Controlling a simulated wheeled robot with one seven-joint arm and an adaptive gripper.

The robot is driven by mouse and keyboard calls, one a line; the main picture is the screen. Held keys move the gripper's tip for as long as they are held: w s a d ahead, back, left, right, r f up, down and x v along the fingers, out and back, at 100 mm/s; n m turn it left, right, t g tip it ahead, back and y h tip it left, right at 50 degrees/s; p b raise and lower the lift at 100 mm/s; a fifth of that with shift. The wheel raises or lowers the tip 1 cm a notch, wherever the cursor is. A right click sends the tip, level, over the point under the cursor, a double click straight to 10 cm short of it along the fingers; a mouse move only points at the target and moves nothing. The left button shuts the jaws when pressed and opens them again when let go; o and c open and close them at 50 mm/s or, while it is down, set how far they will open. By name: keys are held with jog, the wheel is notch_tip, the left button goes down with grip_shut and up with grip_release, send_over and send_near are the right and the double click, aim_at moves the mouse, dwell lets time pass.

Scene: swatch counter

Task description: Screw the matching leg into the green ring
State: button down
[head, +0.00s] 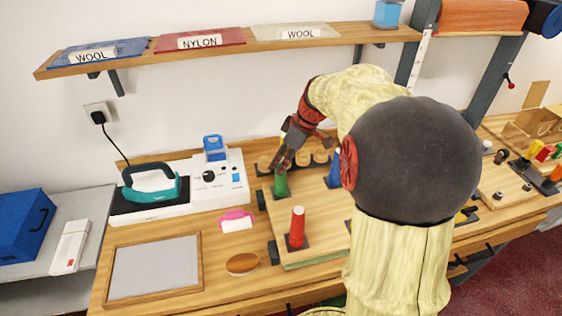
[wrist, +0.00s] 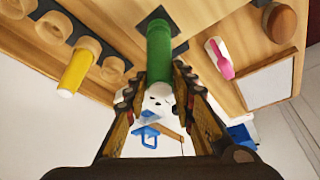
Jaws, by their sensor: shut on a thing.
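My gripper (head: 290,150) is shut on the green leg (head: 281,184), holding it by its upper part from above. The wrist view shows the green leg (wrist: 159,48) running out from between my fingertips (wrist: 160,88) to a dark square plate (wrist: 150,20) on the wooden board. The leg looks upright over the plate; whether its lower end is seated there is hidden. No separate green ring can be made out. A red leg (head: 297,227) and a blue leg (head: 333,176) stand on other dark plates. A yellow leg (wrist: 77,72) sits in the row of round wooden holders (wrist: 53,27).
An iron (head: 152,187) on its stand and a white device (head: 218,178) are left of the board (head: 275,245). A pink-handled brush (head: 237,222), a brown round block (head: 242,264) and a framed grey panel (head: 155,268) lie nearby. A shelf (head: 215,45) hangs above.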

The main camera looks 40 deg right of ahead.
jog(key=m+h, duration=0.1)
jog(key=m, duration=0.1)
jog(key=m+h+p, duration=0.1)
jog(key=m, duration=0.2)
jog(key=shift+a+r+t, duration=0.1)
jog(key=shift+r+t, duration=0.05)
jog(key=shift+t, duration=0.25)
jog(key=m+h+p, duration=0.1)
jog(key=m+p, duration=0.3)
jog(key=shift+m+h+p, duration=0.4)
jog(key=shift+m+g+h+p, duration=0.3)
jog(key=shift+m+p, duration=0.3)
jog(key=shift+m, duration=0.4)
jog(key=shift+w+f+m+h+b, duration=0.1)
jog(key=shift+f+m+h+b, duration=0.2)
jog(key=shift+m+b, duration=0.45)
jog(key=shift+r+m+g, duration=0.15)
jog(key=shift+m+g, duration=0.15)
jog(key=shift+m, duration=0.25)
jog(key=c, duration=1.7)
grip_release()
jog(key=shift+c, duration=0.2)
